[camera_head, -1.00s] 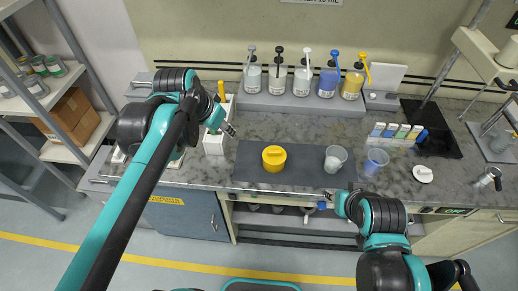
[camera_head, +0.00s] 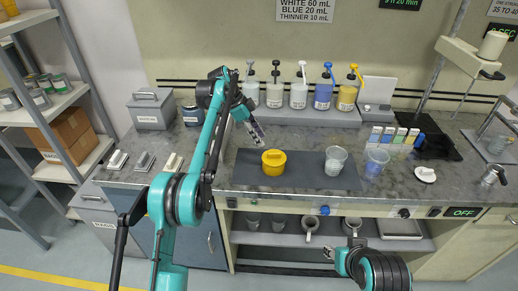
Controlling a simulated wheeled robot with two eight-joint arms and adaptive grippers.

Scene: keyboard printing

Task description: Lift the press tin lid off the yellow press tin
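The yellow press tin (camera_head: 273,169) stands upright on the dark mat in the middle of the worktop. Its yellow lid (camera_head: 273,156) sits on top, with a small raised part in the middle. My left gripper (camera_head: 260,137) is above and just behind-left of the tin, pointing down toward it and apart from the lid. Its fingers are too small and close in the view to tell how far they are spread. My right gripper (camera_head: 331,254) is low in front of the bench, away from the tin, and its fingers are hard to make out.
The dark mat (camera_head: 305,180) also bears a clear cup (camera_head: 335,160); a cup with blue content (camera_head: 376,162) stands to its right. Pump bottles (camera_head: 298,93) line the back shelf. A white lid-like disc (camera_head: 425,174) lies further right. The worktop behind the tin is clear.

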